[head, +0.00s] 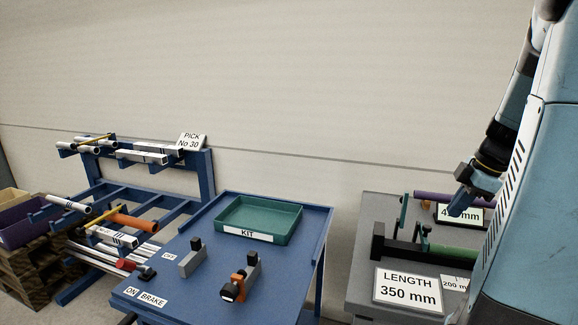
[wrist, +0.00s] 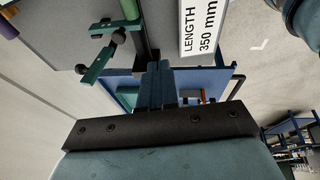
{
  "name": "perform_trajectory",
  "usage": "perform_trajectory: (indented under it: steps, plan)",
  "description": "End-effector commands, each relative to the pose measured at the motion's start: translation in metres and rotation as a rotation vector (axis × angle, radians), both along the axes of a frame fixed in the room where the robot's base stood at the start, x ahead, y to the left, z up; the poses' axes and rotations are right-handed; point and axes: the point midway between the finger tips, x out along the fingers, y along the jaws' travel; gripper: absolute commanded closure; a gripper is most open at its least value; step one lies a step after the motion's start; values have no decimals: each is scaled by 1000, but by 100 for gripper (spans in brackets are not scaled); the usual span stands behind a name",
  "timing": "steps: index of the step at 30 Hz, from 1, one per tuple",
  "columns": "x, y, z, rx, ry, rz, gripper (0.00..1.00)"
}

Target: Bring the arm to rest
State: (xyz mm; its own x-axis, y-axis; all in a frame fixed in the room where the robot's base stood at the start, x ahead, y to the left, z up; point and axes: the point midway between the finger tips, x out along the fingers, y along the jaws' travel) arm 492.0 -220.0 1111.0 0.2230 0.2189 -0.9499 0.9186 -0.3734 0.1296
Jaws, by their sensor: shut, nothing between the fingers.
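My gripper (head: 474,196) is at the right in the head view, above the grey bench (head: 366,215). It is shut and empty, with the fingers pointing down and to the left. In the wrist view the two blue fingers of my gripper (wrist: 157,72) lie together in the middle. My arm comes down from the top right in the head view, and my blue body hides part of the bench.
The bench carries a "LENGTH 350 mm" sign (head: 408,291), a purple tube (head: 430,197) and green fixtures. A blue table (head: 190,297) with a green KIT tray (head: 232,236) stands left of it. A blue tube rack (head: 206,172) is farther left. Free air separates the table and bench.

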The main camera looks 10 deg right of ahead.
Motion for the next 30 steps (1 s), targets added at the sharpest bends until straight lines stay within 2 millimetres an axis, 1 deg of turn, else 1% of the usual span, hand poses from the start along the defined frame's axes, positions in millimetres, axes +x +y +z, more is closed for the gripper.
perform_trajectory:
  steps: [2,7,15,24,30]
  plan:
    - [0,15,6,-7,8,-39,100]
    - [-5,57,22,-19,34,-198,100]
    - [-24,119,41,-20,32,-479,100]
    - [-56,175,56,41,-21,-792,100]
    - [-80,202,62,126,-68,-988,100]
